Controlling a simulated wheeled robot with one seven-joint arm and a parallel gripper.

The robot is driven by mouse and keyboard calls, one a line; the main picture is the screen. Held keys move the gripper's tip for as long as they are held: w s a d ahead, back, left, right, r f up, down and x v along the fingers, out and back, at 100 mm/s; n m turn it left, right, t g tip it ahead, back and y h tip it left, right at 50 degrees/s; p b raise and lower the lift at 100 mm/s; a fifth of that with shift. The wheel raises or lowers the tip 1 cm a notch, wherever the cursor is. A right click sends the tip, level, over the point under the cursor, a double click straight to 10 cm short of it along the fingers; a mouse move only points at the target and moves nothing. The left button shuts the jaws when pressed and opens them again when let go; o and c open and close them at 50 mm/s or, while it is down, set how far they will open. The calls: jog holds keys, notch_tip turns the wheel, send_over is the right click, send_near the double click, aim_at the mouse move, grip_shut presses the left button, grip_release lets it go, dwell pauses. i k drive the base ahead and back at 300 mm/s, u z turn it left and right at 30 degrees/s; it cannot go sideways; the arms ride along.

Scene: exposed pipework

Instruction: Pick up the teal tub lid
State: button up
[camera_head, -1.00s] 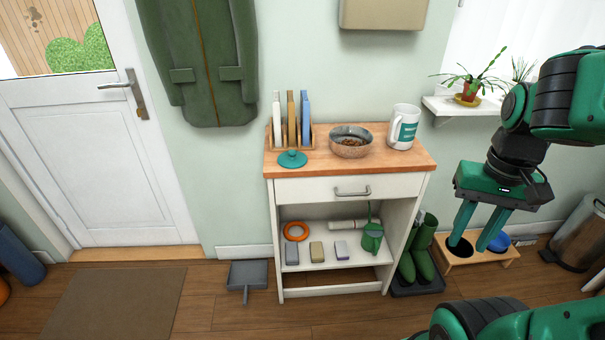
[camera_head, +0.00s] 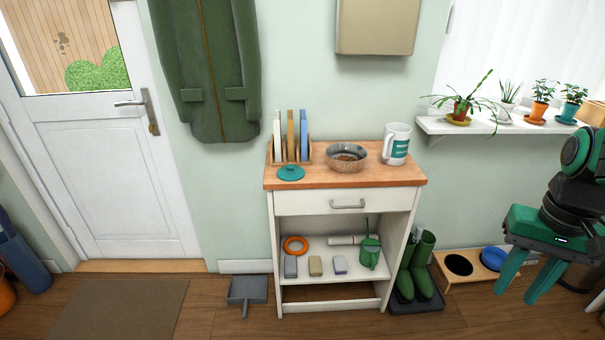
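The teal tub lid (camera_head: 290,173) is a small round disc with a knob on top. It lies flat on the wooden top of the white cabinet (camera_head: 345,180), at the front left corner, just in front of the letter rack. My gripper (camera_head: 519,292) is at the right edge of the picture, pointing down, far to the right of the cabinet and lower than its top. Its two teal fingers are apart with nothing seen between them.
Behind the lid stands a wooden rack (camera_head: 273,153) with upright boards. Green boots (camera_head: 422,270) and a feeder stand (camera_head: 457,279) are on the floor between cabinet and gripper. Floor in front is clear.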

aim_at(289, 173)
jog(key=z, duration=0.05)
jog(key=i, duration=1)
jog(key=u, duration=0.05)
